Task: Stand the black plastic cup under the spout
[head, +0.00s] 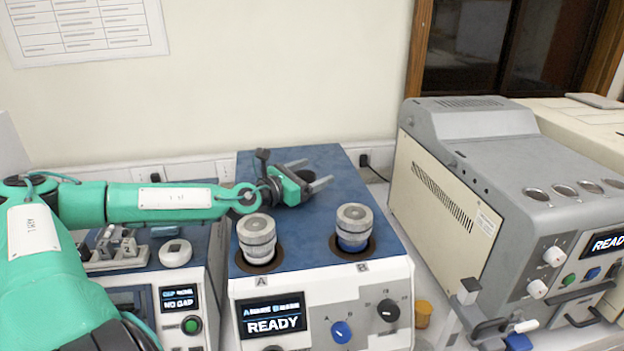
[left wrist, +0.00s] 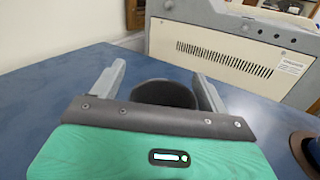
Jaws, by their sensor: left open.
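My left gripper (head: 310,174) is open over the blue top of the middle machine, toward its back. In the left wrist view its two grey fingers (left wrist: 160,85) are spread. A dark, round-rimmed thing, which looks like the black plastic cup (left wrist: 163,93), is between them. The gripper body hides its lower part, and I cannot tell whether the fingers touch it. In the head view it is a small dark patch (head: 305,176) between the fingers. I cannot pick out the spout for certain. My right gripper is not in view.
The middle machine's blue top (head: 305,225) holds two knurled metal caps, A (head: 257,237) and B (head: 354,226), in front of my gripper. A large grey machine (head: 470,150) stands to the right. A small amber container (head: 423,313) is in the gap between.

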